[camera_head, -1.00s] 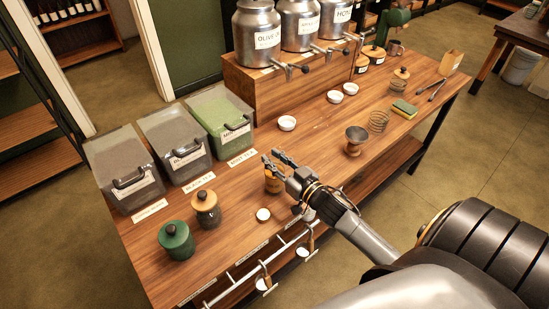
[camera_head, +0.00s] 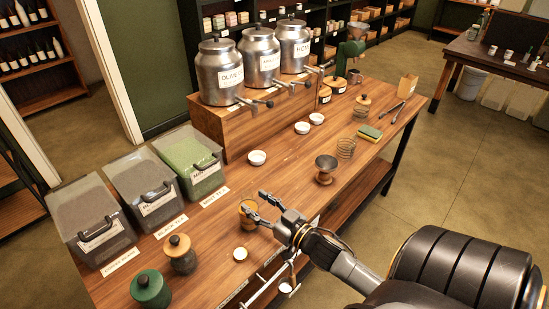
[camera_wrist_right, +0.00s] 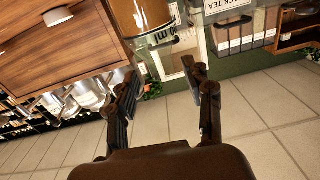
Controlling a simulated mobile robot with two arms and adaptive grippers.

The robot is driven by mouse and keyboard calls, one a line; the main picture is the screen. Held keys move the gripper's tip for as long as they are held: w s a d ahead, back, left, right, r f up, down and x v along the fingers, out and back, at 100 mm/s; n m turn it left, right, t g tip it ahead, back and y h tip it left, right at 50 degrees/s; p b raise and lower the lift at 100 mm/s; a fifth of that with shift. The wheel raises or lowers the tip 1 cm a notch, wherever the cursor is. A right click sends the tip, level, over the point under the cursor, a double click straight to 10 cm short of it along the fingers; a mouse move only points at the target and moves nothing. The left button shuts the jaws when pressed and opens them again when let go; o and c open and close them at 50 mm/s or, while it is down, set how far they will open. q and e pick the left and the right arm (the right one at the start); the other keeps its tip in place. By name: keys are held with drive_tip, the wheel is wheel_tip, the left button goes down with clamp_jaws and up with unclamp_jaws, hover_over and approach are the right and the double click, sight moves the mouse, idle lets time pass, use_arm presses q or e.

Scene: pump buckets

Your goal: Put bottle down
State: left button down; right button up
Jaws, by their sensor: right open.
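The bottle is a small amber jar (camera_head: 247,214) standing on the wooden table (camera_head: 215,262), in front of the tea bins. My right gripper (camera_head: 259,202) is open, with its fingertips at the jar's right side and partly overlapping it in the head view. In the right wrist view the amber jar (camera_wrist_right: 142,14) shows at the top edge, partly cut off, beyond the open fingers (camera_wrist_right: 160,74). Nothing is between the fingers there. Whether a finger touches the jar I cannot tell. My left gripper is not in view.
A small white lid or dish (camera_head: 240,254) lies just in front of the jar. A brown jar (camera_head: 181,255) and a green jar (camera_head: 151,290) stand to the left.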

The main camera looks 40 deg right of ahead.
drive_tip(key=s, duration=0.7)
drive_tip(key=shift+s+d+b, duration=0.35)
drive_tip(key=shift+d+b, duration=0.05)
drive_tip(key=shift+b, duration=0.05)
drive_tip(key=shift+w, duration=0.1)
